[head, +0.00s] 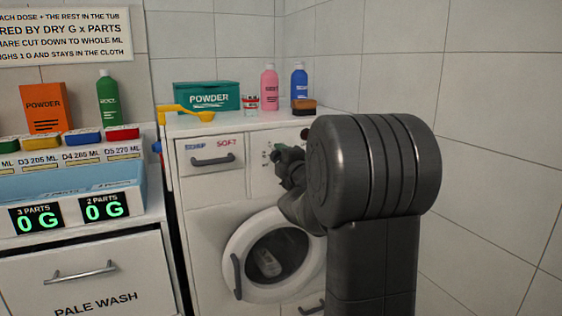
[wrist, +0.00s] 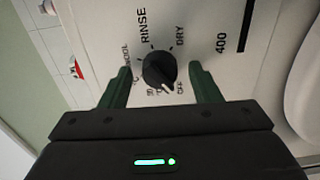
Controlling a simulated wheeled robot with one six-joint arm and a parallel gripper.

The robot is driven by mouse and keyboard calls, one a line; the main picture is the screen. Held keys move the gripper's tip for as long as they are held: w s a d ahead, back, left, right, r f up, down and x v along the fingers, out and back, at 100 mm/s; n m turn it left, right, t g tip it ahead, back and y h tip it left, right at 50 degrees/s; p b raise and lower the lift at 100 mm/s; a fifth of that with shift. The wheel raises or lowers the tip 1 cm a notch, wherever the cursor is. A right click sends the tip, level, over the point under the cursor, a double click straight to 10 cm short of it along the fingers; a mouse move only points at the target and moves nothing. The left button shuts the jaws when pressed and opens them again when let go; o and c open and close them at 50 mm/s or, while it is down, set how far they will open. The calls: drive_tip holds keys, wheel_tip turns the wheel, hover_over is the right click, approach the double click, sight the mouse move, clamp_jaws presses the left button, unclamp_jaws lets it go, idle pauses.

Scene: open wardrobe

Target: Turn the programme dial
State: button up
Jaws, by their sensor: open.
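The programme dial (wrist: 158,68) is a round black knob on the machine's white front panel (wrist: 110,22). In the wrist view its white pointer line points down and slightly right, close to the OFF label. RINSE, DRY and smaller labels stand around it. My gripper (wrist: 159,75) is open, with one green finger on each side of the dial. A gap shows between the fingers and the knob, and contact is not visible. In the head view my gripper (head: 287,163) is at the washing machine's panel (head: 262,182), and my arm hides much of that area.
The round washer door (head: 232,252) is below the panel. On top stand a green powder box (head: 207,97), a pink bottle (head: 269,88), a blue bottle (head: 299,84) and a yellow scoop (head: 190,113). A cabinet with scales (head: 125,245) stands left. A tiled wall is right.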

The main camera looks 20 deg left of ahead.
drive_tip(key=shift+c, duration=0.5)
drive_tip(key=c, duration=0.9)
drive_tip(key=shift+m, duration=0.4)
drive_tip(key=m+p, duration=0.1)
drive_tip(key=m, duration=0.3)
drive_tip(key=shift+p, duration=0.4)
drive_tip(key=m+p, duration=0.1)
drive_tip(key=m, duration=0.4)
drive_tip(key=shift+p, duration=0.4)
drive_tip(key=m+p, duration=0.2)
drive_tip(key=m, duration=0.3)
drive_tip(key=shift+f+m+p, duration=0.1)
drive_tip(key=shift+m+p, duration=0.85)
drive_tip(key=shift+m, duration=1.55)
